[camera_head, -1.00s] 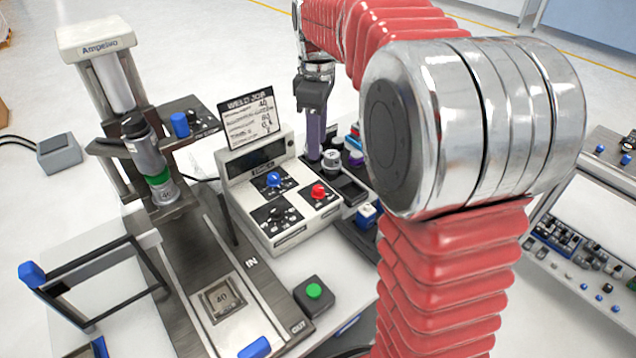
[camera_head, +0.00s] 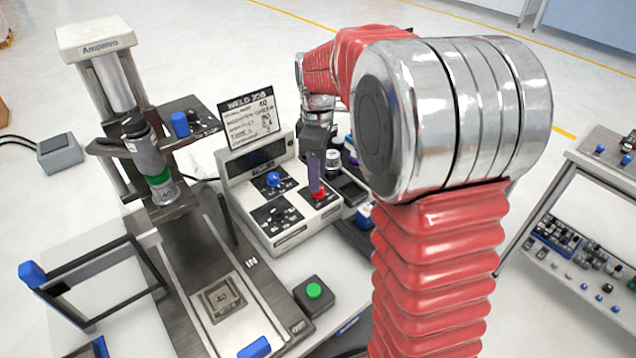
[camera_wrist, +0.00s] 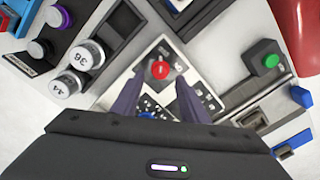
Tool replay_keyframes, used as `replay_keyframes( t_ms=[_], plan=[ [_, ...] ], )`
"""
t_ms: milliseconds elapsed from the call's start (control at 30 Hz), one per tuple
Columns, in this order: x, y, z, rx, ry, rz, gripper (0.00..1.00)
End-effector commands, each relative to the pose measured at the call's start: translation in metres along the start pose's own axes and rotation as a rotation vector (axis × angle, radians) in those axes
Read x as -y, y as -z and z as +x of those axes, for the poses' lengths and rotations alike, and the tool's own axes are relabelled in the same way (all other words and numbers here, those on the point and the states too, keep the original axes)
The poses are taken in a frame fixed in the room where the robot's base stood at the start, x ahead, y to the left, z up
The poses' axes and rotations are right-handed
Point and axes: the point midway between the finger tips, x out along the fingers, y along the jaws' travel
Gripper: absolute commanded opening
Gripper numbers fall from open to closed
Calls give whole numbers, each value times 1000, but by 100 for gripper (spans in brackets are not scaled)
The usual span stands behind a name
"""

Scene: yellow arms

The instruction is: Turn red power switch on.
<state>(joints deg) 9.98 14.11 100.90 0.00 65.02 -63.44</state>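The red power switch (camera_head: 319,195) is a red knob on the right part of the white control box (camera_head: 290,234). My gripper (camera_head: 316,187) points down right above it in the head view and partly covers it. Whether a fingertip touches the knob I cannot tell. The switch's turn position is too small to read.
A blue knob (camera_head: 273,179) and a dark dial panel (camera_head: 277,213) share the box. A job card (camera_head: 250,118) stands behind it. Numbered cylinders (camera_wrist: 87,55) stand beside the box. A green button (camera_head: 314,290) is in front. A press (camera_head: 110,80) stands at left.

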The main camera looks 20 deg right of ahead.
Motion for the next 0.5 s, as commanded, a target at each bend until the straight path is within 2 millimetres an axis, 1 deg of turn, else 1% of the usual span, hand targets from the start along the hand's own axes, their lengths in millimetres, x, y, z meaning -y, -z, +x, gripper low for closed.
replay_keyframes(
  t_ms=[33,100,200,333,500],
  plan=[
    [0,0,9,1,2,0,40],
    [0,0,18,1,2,0,40],
    [0,0,28,0,1,0,40],
    [0,0,36,0,1,0,40],
    [0,0,38,0,0,0,40]
  ],
)
